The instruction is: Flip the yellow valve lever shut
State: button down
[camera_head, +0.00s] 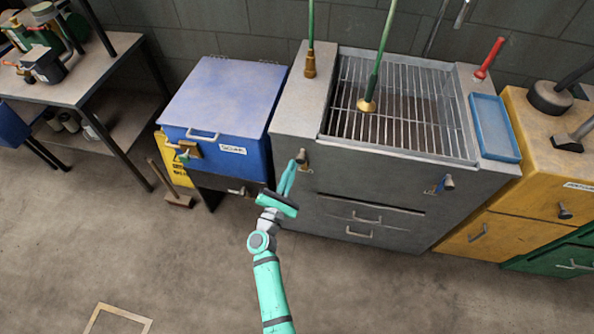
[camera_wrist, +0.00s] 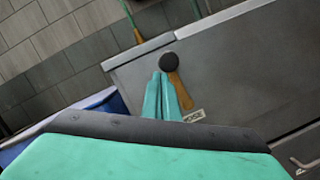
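The yellow valve lever (camera_wrist: 180,92) hangs down from a dark round knob (camera_wrist: 169,62) on the grey front panel in the wrist view, tilted slightly right at its lower end. In the head view the same valve (camera_head: 302,158) is at the upper left of the grey cabinet's front. My gripper (camera_wrist: 165,77) has its teal fingers close together, with no clear gap, just left of the lever and partly in front of it. I cannot tell whether they touch it. In the head view my gripper (camera_head: 293,164) reaches up to the left side of the valve.
A blue chest (camera_head: 225,100) stands close on the left. A yellow cabinet (camera_head: 510,225) adjoins on the right. The floor in front is open.

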jog(key=shift+d+r, duration=0.15)
jog(key=shift+d, duration=0.2)
jog(key=shift+d+r, duration=0.1)
dwell(0.4)
jog(key=s+a+f, duration=0.4)
jog(key=s+a, duration=0.2)
jog(key=s, duration=0.3)
jog(key=shift+a+f, duration=0.15)
jog(key=shift+a, duration=0.25)
dwell(0.4)
